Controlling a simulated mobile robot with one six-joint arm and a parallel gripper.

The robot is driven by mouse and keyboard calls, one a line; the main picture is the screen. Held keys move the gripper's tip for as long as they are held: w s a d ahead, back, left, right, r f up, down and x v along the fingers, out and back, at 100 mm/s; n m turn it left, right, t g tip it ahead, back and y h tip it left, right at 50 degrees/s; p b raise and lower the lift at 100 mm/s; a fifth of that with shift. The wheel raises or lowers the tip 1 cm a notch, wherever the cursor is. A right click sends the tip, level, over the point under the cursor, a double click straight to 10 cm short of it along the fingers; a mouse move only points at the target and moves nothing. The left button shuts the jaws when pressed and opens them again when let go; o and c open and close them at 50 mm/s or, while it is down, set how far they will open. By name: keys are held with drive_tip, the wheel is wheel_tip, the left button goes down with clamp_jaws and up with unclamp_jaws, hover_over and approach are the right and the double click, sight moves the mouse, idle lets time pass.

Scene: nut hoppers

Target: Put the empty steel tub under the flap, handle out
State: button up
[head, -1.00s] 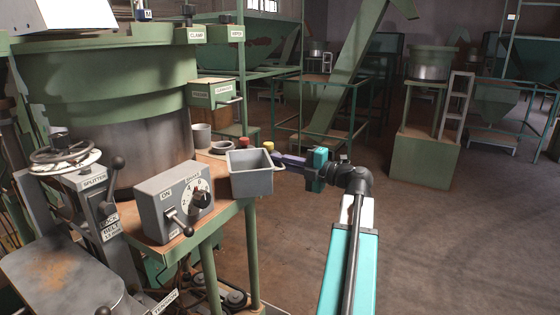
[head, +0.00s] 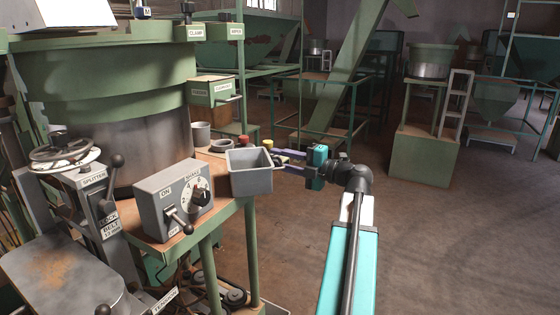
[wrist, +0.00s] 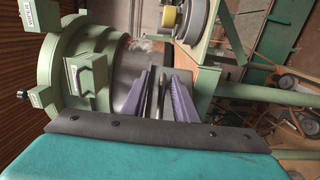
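The steel tub (head: 250,180) is a grey, square, open-topped box, empty inside as far as I see. It appears upright at the right edge of the wooden-topped bench, with its handle (head: 277,161) to the right, towards my gripper. My gripper (head: 283,157) is just right of the tub, its purple fingers apart around or beside the handle. The wrist view shows the fingers (wrist: 159,95) parted, with a thin strip between them; contact is not clear. A green box with a lever (head: 212,92) hangs beside the big drum above the bench; I cannot tell whether it carries the flap.
A grey control box (head: 174,201) with a dial and lever stands left of the tub. Grey cups (head: 201,134) stand behind it, near red and yellow knobs (head: 268,144). The large drum (head: 150,145) fills the left. The floor (head: 450,250) at right is open.

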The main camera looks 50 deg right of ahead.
drive_tip(key=b+v, duration=0.3)
drive_tip(key=v, duration=0.9)
drive_tip(key=shift+b, duration=0.3)
